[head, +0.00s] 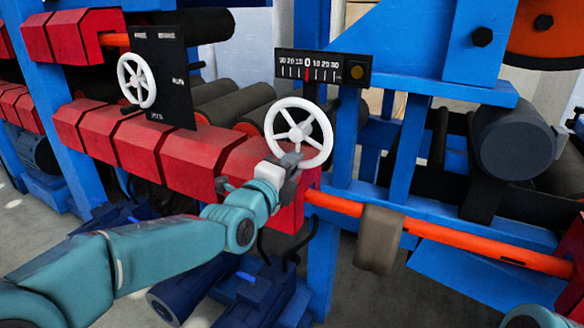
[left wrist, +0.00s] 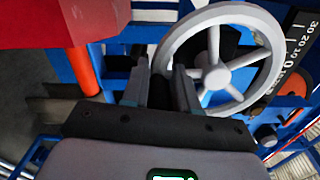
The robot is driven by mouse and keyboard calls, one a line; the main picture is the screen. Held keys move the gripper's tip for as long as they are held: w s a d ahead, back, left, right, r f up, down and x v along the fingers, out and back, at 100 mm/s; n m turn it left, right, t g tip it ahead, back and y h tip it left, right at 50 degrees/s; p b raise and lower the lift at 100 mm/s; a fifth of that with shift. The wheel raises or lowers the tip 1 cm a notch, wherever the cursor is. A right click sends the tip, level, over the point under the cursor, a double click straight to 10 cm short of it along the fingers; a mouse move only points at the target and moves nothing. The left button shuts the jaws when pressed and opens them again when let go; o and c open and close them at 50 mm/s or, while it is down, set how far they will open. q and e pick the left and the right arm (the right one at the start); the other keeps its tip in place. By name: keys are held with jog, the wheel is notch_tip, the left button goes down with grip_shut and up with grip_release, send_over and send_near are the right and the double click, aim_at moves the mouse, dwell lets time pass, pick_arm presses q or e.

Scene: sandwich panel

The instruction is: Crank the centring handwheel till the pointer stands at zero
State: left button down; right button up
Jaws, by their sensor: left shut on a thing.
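The white spoked handwheel (head: 325,133) is at the middle of the head view, mounted at the end of a red block row. Above it is a black scale (head: 345,72) with white numbers on both sides of a 0. Its red pointer (head: 307,73) stands under the 0, as near as I can tell at this size. My left gripper (head: 290,165) is at the wheel's lower rim. In the left wrist view, its fingers (left wrist: 161,88) are shut around a dark handle (left wrist: 158,92) beside the wheel rim (left wrist: 167,52). My right gripper is not in view.
A second white handwheel (head: 136,80) sits on a black panel (head: 172,85) to the left. Red blocks (head: 190,165) run beside my left arm. An orange bar (head: 480,252) and blue frame posts (head: 404,150) stand to the right.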

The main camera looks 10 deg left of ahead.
pick_arm(q)
jog(key=shift+d+f, duration=0.2)
jog(key=shift+f, duration=0.2)
jog(key=c, duration=1.1)
grip_release()
jog(key=shift+s, duration=0.1)
jog(key=shift+o, duration=0.8)
jog(key=shift+r, duration=0.15)
jog(key=shift+a, duration=0.1)
jog(key=v, duration=1.6)
jog(key=shift+s, duration=0.15)
